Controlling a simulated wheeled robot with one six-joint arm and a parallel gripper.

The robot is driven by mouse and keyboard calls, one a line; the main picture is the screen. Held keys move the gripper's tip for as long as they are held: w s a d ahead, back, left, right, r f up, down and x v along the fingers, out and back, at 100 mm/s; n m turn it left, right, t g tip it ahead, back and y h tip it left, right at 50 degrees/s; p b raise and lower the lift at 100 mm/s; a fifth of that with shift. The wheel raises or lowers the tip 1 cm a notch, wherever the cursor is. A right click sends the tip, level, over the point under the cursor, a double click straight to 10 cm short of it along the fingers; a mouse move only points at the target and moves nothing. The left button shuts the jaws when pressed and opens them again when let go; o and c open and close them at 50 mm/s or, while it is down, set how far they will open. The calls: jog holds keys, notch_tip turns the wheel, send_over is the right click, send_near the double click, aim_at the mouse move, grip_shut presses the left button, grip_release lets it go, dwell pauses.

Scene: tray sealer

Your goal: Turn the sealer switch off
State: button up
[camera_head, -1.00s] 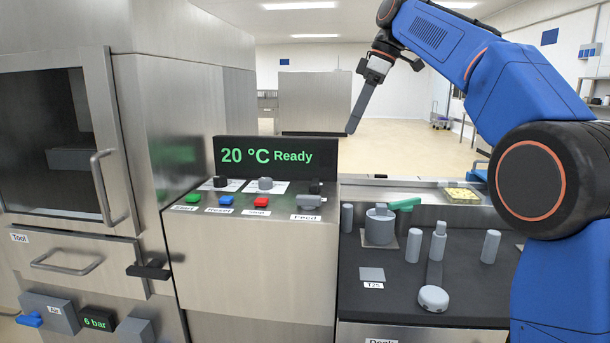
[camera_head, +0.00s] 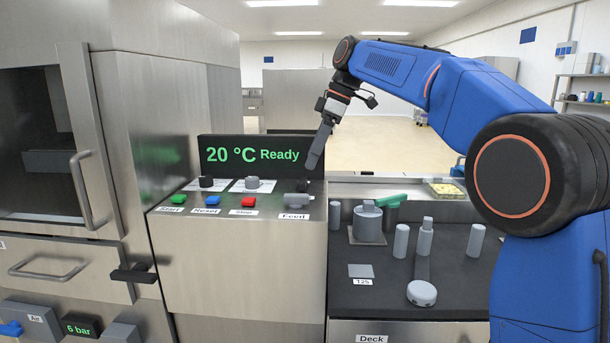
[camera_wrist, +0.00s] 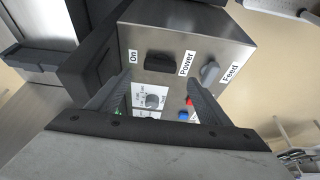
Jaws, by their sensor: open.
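The black power switch (camera_wrist: 160,62) lies between the labels "On" and "Power" on the sealer's steel panel in the wrist view. In the head view a small dark shape, probably this switch (camera_head: 306,185), shows at the panel's back right, partly hidden. My gripper (camera_head: 313,166) points down above that back right corner, in front of the display's right end in the picture. In the wrist view its fingers (camera_wrist: 157,98) are apart with nothing held, and the switch appears beyond them. Contact is not visible. The display (camera_head: 253,155) reads "20 °C Ready".
The grey Feed switch (camera_head: 297,200) is close to the power switch. Red (camera_head: 248,202), blue (camera_head: 212,201) and green (camera_head: 178,199) buttons and two knobs are farther left. The dark deck (camera_head: 380,292) at right holds several grey cylinders.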

aim_at(303, 179)
jog(key=x, duration=0.6)
jog(key=shift+a+f, duration=0.1)
jog(key=shift+f, duration=0.2)
jog(key=c, duration=1)
